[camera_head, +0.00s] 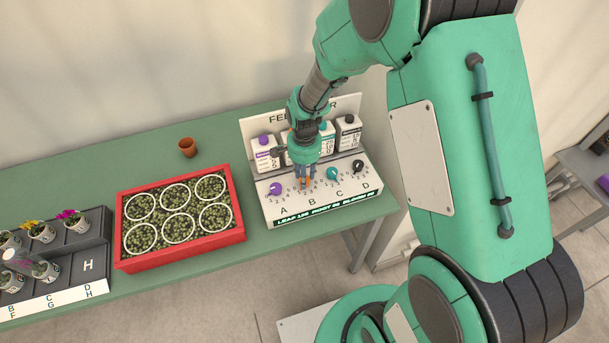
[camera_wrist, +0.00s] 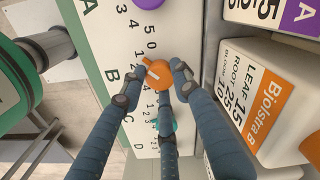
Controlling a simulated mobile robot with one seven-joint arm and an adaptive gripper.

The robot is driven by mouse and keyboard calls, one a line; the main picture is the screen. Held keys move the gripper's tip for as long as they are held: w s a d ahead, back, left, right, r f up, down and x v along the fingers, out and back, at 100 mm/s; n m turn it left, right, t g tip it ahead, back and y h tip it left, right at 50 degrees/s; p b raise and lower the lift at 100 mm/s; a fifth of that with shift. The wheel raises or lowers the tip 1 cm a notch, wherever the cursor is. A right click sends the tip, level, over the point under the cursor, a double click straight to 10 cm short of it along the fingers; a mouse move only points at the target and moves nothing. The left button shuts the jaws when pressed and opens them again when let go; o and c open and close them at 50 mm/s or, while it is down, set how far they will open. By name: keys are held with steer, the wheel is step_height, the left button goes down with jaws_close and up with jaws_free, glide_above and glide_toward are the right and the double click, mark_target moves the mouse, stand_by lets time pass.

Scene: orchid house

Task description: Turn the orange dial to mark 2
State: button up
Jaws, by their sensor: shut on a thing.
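The orange dial (camera_wrist: 158,76) sits above the letter B on the white panel (camera_head: 270,207) of the feed station. In the wrist view my gripper (camera_wrist: 160,80) has its blue-grey fingers closed around the dial. A pale line shows on the dial's face, and an orange nub sticks out toward the upper left. Printed digits lie beside it, partly covered by the fingers, so I cannot tell which mark it points to. In the head view my gripper (camera_head: 304,182) points down at the panel and hides most of the dial.
A purple dial (camera_head: 275,188), a teal dial (camera_head: 332,174) and a black dial (camera_head: 358,165) flank it. A bottle with an orange label (camera_wrist: 266,108) stands close behind my fingers. A red seedling tray (camera_head: 181,257) and a small clay pot (camera_head: 187,147) are to the left.

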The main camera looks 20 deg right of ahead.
steer(key=shift+n+p, duration=1.05)
steer(key=shift+n, duration=1.65)
steer(key=o, duration=1.2)
step_height(320, 180, up, 12)
